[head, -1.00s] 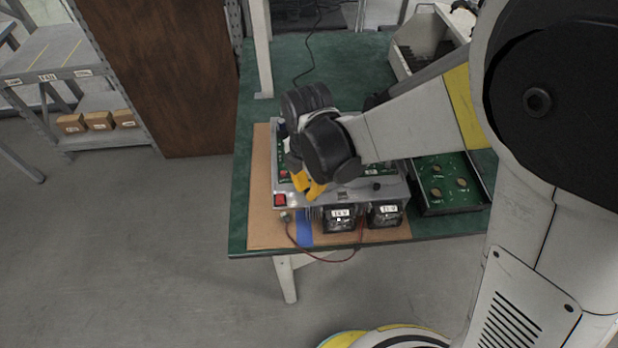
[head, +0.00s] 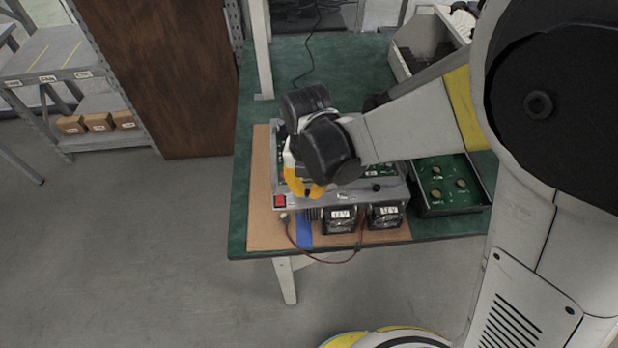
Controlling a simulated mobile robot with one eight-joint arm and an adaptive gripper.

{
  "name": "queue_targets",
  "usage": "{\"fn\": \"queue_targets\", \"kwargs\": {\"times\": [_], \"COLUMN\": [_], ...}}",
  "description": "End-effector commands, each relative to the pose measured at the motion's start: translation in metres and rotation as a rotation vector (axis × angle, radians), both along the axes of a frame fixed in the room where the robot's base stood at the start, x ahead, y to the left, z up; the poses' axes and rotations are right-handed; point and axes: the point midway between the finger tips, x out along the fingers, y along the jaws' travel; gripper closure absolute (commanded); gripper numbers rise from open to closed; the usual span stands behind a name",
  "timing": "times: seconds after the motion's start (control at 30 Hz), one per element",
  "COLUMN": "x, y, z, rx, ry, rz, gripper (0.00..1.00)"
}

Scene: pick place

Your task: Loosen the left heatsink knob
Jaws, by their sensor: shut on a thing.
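A grey metal device (head: 345,198) lies on a brown mat near the table's front edge. My gripper (head: 306,191) has yellow fingers and points down at the front left of the device's top. Its fingers are shut around the left heatsink knob (head: 308,194), a small dark knob mostly hidden between them. The right knob (head: 376,188) is black and stands free on the top at the right. My wrist hides the middle of the device.
A red cable loops at the table edge. A green board tray (head: 447,205) stands close on the right, a grey bin (head: 408,62) behind.

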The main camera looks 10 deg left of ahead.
Motion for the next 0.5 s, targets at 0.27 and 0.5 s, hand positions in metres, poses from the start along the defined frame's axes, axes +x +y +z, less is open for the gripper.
{"fn": "queue_targets", "kwargs": {"times": [0.27, 0.5], "x": [-0.0004, -0.0004], "y": [-0.0002, -0.0002], "z": [-0.0004, -0.0004], "rx": [0.000, 0.000], "ry": [0.001, 0.001], "rz": [0.017, 0.016], "gripper": [1.00, 0.86]}}
